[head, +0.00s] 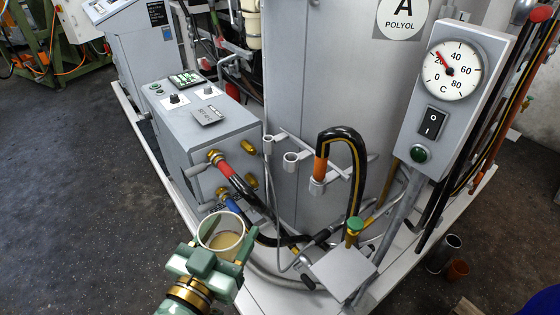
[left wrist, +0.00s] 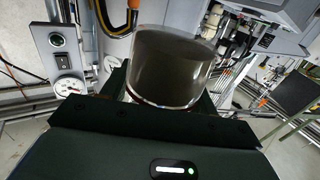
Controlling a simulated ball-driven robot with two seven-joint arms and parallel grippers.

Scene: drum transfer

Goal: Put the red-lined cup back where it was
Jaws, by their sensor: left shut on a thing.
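My left gripper (head: 215,258) is green and shut on a clear cup (head: 221,236) at the lower middle of the head view. The cup is held in the air in front of the grey machine, its open top showing and pale yellowish stuff inside. In the left wrist view the same cup (left wrist: 172,65) stands up between the dark jaws, with a thin reddish line near its lower visible edge. The jaws hide its lowest part. A small bare grey plate (head: 342,272) lies to the right of the gripper. My right gripper is not in view.
A grey control box (head: 200,125) with red and blue hoses stands behind the cup. A black hose (head: 345,140) loops by the drum (head: 330,75). A gauge post (head: 450,95) rises at right.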

